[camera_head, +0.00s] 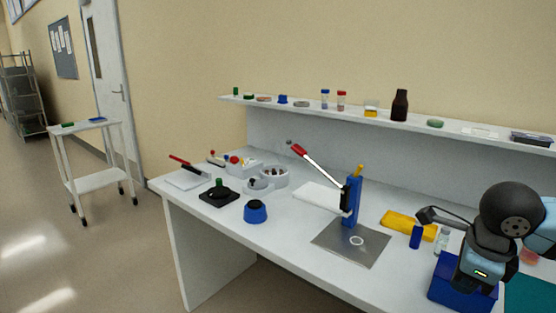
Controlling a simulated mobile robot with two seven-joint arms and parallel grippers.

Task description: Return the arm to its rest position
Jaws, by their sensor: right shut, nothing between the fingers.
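My right arm comes in at the right edge, folded above the right part of the white bench (285,235). My right gripper (425,215) is dark and points left; its fingers are shut with nothing between them. It appears near the yellow block and the small blue cylinder, and the picture does not show whether it touches either. My wrist hides part of a blue box (447,290). My left gripper and arm are not in view.
A blue press with a red-tipped lever (351,205) stands on a grey plate (370,248). Beside my gripper are a yellow block (398,222), a blue cylinder (416,236) and a vial (442,240). A shelf (310,107) runs behind. A trolley (95,180) stands left, with open floor.

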